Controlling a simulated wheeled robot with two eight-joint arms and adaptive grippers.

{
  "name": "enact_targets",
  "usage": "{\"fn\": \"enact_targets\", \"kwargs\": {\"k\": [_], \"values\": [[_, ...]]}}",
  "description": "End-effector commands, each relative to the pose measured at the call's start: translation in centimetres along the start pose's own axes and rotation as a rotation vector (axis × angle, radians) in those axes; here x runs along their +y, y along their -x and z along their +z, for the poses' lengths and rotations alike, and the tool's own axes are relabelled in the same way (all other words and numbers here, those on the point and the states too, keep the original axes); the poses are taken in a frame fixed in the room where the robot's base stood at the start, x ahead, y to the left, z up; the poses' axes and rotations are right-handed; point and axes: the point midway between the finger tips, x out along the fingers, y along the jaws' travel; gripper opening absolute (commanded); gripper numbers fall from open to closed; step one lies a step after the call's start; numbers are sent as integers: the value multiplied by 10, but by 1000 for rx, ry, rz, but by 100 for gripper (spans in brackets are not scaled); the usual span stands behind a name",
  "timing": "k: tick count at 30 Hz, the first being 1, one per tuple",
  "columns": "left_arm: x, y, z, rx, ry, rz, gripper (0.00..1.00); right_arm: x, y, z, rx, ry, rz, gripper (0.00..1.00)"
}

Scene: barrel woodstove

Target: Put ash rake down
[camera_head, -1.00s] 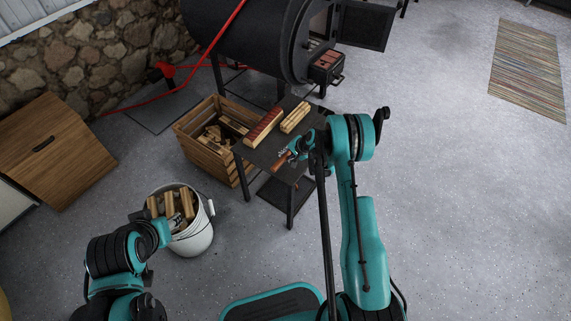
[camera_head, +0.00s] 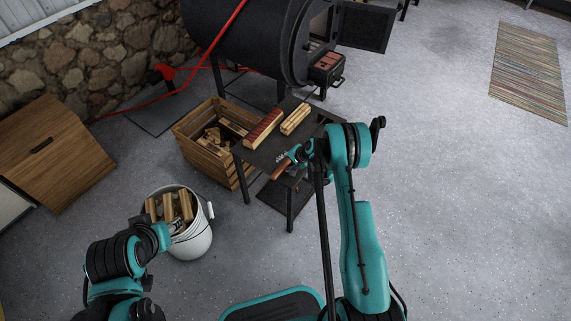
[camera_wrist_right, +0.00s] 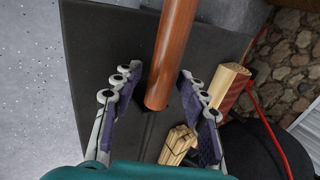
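The ash rake's brown wooden handle (camera_head: 281,171) shows at the near edge of the dark metal table (camera_head: 260,158). In the right wrist view the handle (camera_wrist_right: 173,50) runs up out of the picture, with its rounded end between my fingers. My right gripper (camera_wrist_right: 157,88) is open there, with a visible gap on each side of the handle. It also shows over the table in the head view (camera_head: 297,155). The rake's head is not clearly visible. My left gripper (camera_head: 177,225) is over the bucket; its fingers are too small to read.
A reddish log (camera_head: 263,130) and a light bundle of wood (camera_head: 295,119) lie on the table. A wooden crate (camera_head: 196,152) and a white bucket (camera_head: 195,243) with wood stand to the left. The black barrel stove (camera_head: 245,38) is behind.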

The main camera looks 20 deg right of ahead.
Motion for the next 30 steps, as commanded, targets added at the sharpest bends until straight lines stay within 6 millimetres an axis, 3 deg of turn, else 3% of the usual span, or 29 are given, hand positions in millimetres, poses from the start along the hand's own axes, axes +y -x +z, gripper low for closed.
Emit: {"fn": "enact_targets", "kwargs": {"k": [8,21,27,30], "values": [[0,4,-2,0,0,0,40,-2,12,0,1,-1,0,42],[0,29,-21,0,0,0,40,-3,103,0,1,-1,0,42],[0,33,-24,0,0,0,40,-3,122,0,1,2,1,42],[0,33,-24,0,0,0,40,-13,137,3,8,26,6,42]]}}
